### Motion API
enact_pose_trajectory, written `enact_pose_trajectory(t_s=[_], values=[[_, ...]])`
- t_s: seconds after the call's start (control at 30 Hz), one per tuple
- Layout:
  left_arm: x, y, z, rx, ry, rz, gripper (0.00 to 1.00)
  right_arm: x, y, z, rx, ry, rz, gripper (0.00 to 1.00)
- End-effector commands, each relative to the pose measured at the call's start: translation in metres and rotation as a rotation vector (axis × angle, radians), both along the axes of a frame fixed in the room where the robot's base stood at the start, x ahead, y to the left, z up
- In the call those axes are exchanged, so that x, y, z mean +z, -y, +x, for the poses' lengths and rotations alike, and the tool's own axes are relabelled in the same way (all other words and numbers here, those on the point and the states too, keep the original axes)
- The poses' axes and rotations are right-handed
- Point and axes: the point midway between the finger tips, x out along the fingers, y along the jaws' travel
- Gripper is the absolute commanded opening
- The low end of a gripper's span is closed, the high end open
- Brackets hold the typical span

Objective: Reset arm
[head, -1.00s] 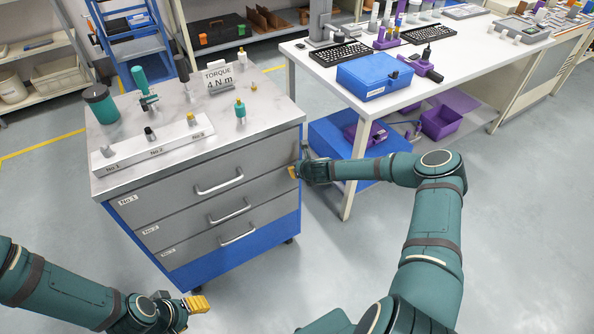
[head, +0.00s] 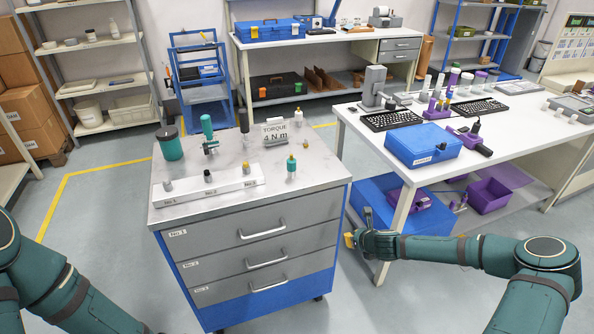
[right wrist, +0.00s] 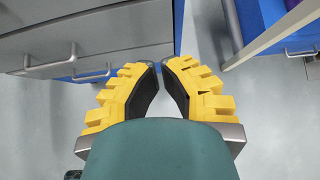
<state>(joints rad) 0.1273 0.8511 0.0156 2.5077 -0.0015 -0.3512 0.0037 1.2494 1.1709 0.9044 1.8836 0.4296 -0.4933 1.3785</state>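My right gripper (head: 350,238) is beside the right side of the grey drawer cabinet (head: 262,228), between it and the white workbench. In the right wrist view, its yellow fingers (right wrist: 160,68) lean toward each other, with a narrow gap between the tips and nothing held. My right arm (head: 470,250) reaches in from the lower right. My left arm (head: 50,280) shows at the lower left, with its gripper out of the picture.
The white bench (head: 410,182) bears a blue box (head: 422,146) and keyboards (head: 390,120). Floor on the left is clear.

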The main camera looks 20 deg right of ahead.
Motion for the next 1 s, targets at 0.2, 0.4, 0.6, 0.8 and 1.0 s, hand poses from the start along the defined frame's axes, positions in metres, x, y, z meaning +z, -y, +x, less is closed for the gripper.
enact_pose_trajectory(t_s=[0.2,0.4,0.6,0.8,1.0], values=[[0.0,0.0,0.0,0.0,0.0,0.0,0.49,-0.002,-0.031,-0.001,0.12,-0.007,-0.06,0.0],[0.0,0.0,0.0,0.0,0.0,0.0,0.49,-0.011,-0.142,-0.027,0.648,-0.008,-0.342,0.0],[0.0,0.0,0.0,0.0,0.0,0.0,0.49,-0.019,-0.229,-0.091,1.26,0.053,-0.669,0.0],[0.0,0.0,0.0,0.0,0.0,0.0,0.49,-0.017,-0.271,-0.163,1.835,0.174,-0.966,0.0],[0.0,0.0,0.0,0.0,0.0,0.0,0.49,-0.009,-0.279,-0.22,2.279,0.316,-1.181,0.0]])
